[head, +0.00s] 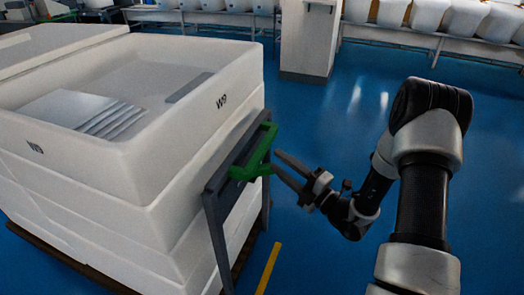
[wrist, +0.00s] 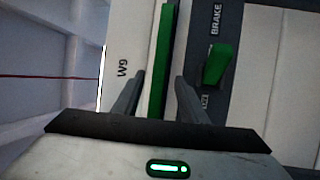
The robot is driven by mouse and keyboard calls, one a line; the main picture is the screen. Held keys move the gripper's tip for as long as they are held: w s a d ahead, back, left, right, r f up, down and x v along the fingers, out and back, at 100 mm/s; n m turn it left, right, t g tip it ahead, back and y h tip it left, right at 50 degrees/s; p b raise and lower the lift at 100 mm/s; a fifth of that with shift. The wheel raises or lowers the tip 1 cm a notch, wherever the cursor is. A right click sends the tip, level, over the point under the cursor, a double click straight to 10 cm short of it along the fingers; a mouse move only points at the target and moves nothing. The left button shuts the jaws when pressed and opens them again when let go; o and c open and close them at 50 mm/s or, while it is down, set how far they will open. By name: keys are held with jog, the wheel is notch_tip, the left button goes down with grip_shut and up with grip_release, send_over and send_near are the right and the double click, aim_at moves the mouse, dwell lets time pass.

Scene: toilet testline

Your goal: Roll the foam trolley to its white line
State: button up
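The foam trolley (head: 180,165) is a stack of white foam tubs marked W9 on a dark base, at the left of the head view. A grey frame (head: 218,225) with a green handle (head: 262,145) stands at its near right end. My gripper (head: 276,160) is open just right of the handle. In the wrist view the green handle bar (wrist: 161,45) lines up between the open fingers of my gripper (wrist: 158,82); I cannot tell whether they touch it. A green brake lever (wrist: 217,63) is right of them, by the word BRAKE. No white line is visible.
Blue floor (head: 340,100) is clear to the right of the trolley. A yellow floor line (head: 268,268) lies near the frame's foot. A white cabinet (head: 308,38) and racks with white toilet bowls (head: 465,18) stand at the back.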

aim_at(262, 149)
jog(key=x, duration=0.8)
jog(key=shift+b, duration=0.35)
jog(key=shift+c, duration=0.5)
grip_shut()
